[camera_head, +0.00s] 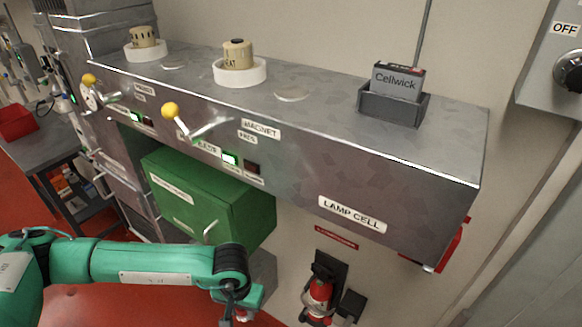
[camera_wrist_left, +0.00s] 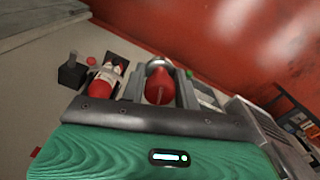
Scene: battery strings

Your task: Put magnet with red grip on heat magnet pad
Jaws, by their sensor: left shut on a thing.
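My left gripper (camera_wrist_left: 160,72) is shut on a red, rounded grip (camera_wrist_left: 159,88) with a grey ring-like part at its end, seen between the fingers in the left wrist view. I take it for the magnet with red grip. In the head view the left gripper (camera_head: 243,312) is at the bottom edge, low in front of the grey cabinet, with only a bit of red showing. On the cabinet top, a beige cylinder with partly readable "HEAT" lettering (camera_head: 238,54) stands on a white round base (camera_head: 240,73). A flat pale disc (camera_head: 290,94) lies to its right. Which is the heat magnet pad is unclear.
A second beige cylinder (camera_head: 143,37) and another flat disc (camera_head: 173,66) are farther left. A grey Cellwick box (camera_head: 398,78) sits in a holder at right. Yellow-knobbed levers (camera_head: 171,110) and a green box (camera_head: 210,200) jut forward. A red extinguisher (camera_head: 318,296) hangs below.

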